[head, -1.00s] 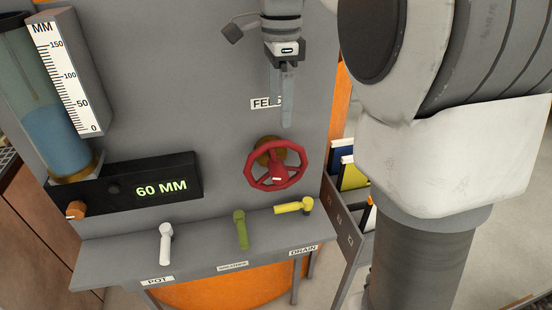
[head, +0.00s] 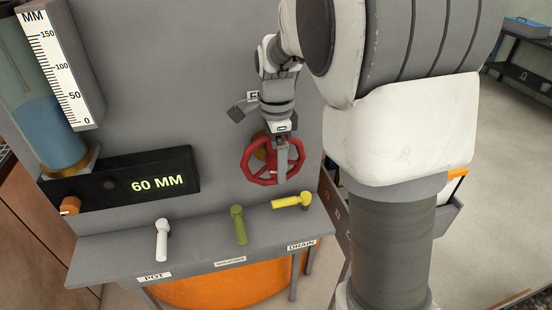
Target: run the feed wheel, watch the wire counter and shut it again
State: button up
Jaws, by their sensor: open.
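The red feed wheel (head: 248,166) is on the grey panel, with its brass hub partly hidden. My gripper (head: 282,178) is in front of the wheel, its fingers pointing down across the wheel's right part. It is open; I cannot tell whether it touches the rim. The FEED label is mostly hidden behind my arm. The black counter box (head: 120,180) reads 60 MM in green digits.
A shelf under the panel carries a white lever (head: 161,240) by POT, a green lever (head: 239,225) with a small unreadable label, and a yellow lever (head: 290,201) by DRAIN. An orange knob (head: 70,206) is on the counter box. An orange tub (head: 220,287) is below.

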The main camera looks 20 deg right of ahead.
grip_shut()
dwell(0.5)
